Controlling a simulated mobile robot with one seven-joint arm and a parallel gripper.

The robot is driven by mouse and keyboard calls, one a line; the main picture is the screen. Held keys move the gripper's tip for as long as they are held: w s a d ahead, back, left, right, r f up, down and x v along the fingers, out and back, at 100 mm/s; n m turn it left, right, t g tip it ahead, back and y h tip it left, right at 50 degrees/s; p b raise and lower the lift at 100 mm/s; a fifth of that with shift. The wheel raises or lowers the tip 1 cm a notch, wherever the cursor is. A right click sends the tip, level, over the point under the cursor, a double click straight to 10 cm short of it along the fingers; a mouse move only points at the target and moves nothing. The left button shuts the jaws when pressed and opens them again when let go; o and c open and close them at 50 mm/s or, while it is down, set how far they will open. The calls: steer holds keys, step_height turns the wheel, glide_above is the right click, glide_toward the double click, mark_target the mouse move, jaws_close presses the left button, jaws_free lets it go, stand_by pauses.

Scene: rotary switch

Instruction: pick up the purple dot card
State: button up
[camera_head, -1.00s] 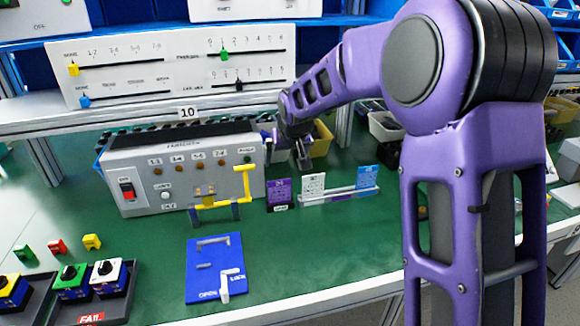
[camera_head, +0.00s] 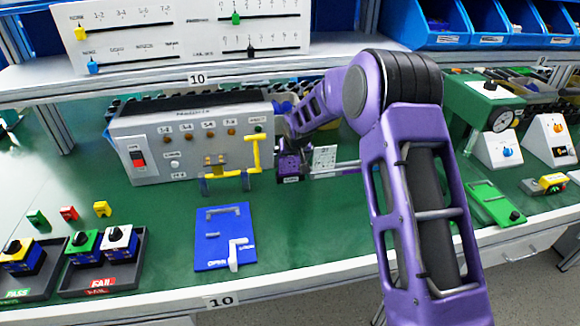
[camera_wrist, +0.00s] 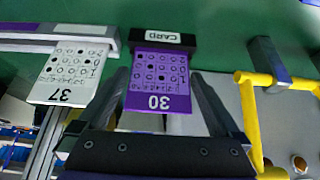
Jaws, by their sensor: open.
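The purple dot card (camera_wrist: 158,82), marked 30 with rows of dots, stands in a black holder labelled CARD (camera_wrist: 154,40) in the wrist view. My gripper (camera_wrist: 160,76) is open, with one dark finger on each side of the card. I cannot tell whether either finger touches it. In the head view my gripper (camera_head: 291,158) is down at the card's holder (camera_head: 291,180) and hides most of the card.
A white dot card (camera_wrist: 72,72) marked 37 stands in a rail beside the purple one. A yellow handle (camera_wrist: 252,120) on the grey control box (camera_head: 190,145) is close on the other side. A blue panel (camera_head: 224,246) lies in front on the green bench.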

steer(key=shift+x, duration=0.95)
steer(key=c, duration=1)
steer(key=shift+r, duration=0.1)
